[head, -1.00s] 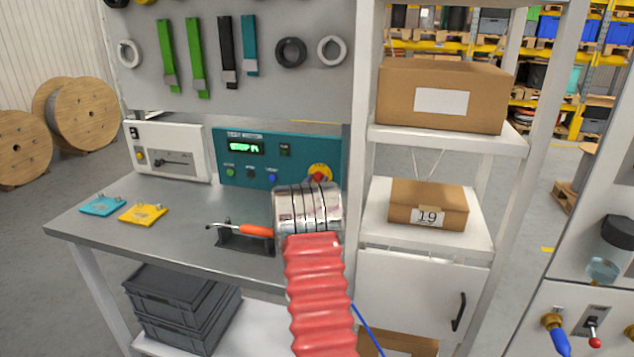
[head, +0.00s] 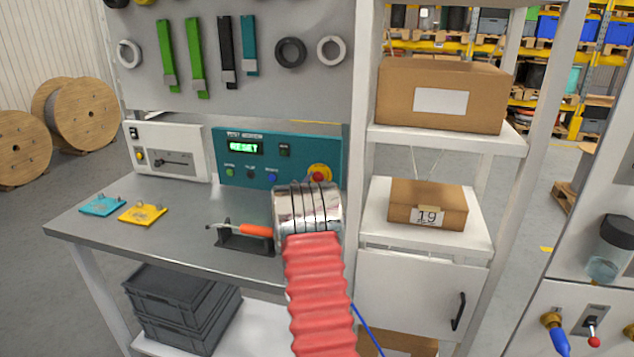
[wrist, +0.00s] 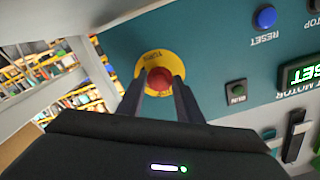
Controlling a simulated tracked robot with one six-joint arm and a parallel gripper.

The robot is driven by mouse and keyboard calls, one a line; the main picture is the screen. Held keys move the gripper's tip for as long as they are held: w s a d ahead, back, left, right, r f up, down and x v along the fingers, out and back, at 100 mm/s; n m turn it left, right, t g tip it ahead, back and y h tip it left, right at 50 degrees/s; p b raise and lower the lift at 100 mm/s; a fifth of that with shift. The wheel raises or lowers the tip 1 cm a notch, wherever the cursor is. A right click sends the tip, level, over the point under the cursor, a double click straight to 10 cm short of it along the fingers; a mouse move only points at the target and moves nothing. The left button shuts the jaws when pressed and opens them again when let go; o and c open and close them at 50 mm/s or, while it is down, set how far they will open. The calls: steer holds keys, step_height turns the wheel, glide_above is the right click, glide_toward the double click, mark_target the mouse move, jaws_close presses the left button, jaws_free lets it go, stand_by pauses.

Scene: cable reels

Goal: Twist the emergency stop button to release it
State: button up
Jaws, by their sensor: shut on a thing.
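The emergency stop button (head: 318,176) is a red knob on a yellow round plate, at the right end of the teal control panel (head: 226,174). In the wrist view the red button (wrist: 160,78) sits between the two dark fingers of my gripper (wrist: 161,84). The fingers are shut on it, one on each side. The panel's green display (head: 245,146) appears to read RESET in the head view. In the head view my arm hides the gripper's fingers and the area just below the button.
A blue RESET button (wrist: 264,17) and a green RUN button (wrist: 236,90) are on the same panel. A screwdriver with an orange handle (head: 255,230) rests on a stand on the bench. Cardboard boxes (head: 428,204) stand on shelves at the right.

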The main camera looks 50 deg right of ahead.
steer(key=shift+w+a+f, duration=0.15)
steer(key=shift+w+a, duration=0.05)
steer(key=shift+w, duration=0.15)
steer(key=o, duration=0.8)
steer(key=shift+o, duration=1.4)
steer(key=shift+s+d, duration=0.1)
steer(key=shift+s, duration=0.15)
steer(key=v, duration=1.3)
steer(key=shift+a, duration=0.35)
steer(key=shift+s, duration=0.1)
